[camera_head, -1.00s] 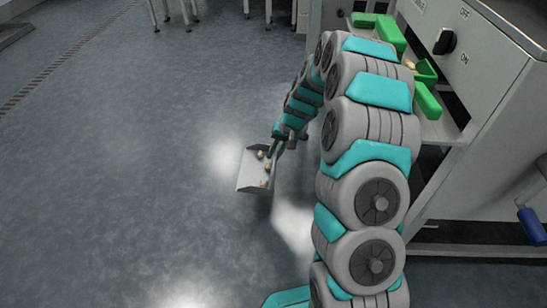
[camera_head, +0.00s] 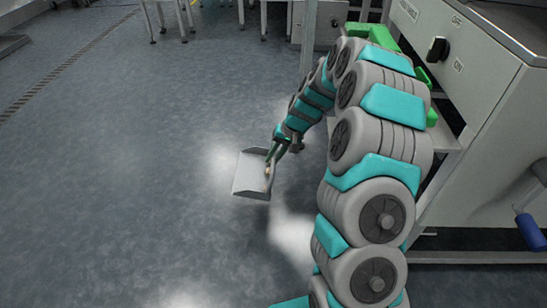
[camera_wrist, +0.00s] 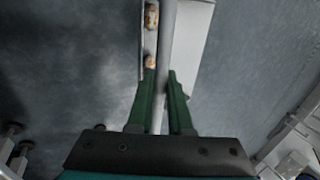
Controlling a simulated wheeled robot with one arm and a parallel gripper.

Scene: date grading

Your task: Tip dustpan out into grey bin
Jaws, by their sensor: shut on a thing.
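The grey dustpan (camera_head: 250,175) hangs in the air above the floor, left of my arm in the head view. My gripper (camera_head: 275,150) is shut on its handle; the wrist view shows the dark green fingers (camera_wrist: 161,84) on either side of the grey handle (camera_wrist: 167,45). The pan also shows in the wrist view (camera_wrist: 197,35), beyond the fingers. A few brownish dates (camera_head: 267,170) lie in the pan near its handle side; two show in the wrist view (camera_wrist: 151,16), partly cut off or hidden. I cannot make out a grey bin in either view.
A grey machine (camera_head: 480,90) with a black ON/OFF knob (camera_head: 438,50) stands at the right, close to my arm. Green parts (camera_head: 383,38) on it are partly hidden by my arm. Table legs stand at the top. The floor (camera_head: 120,190) at left is clear.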

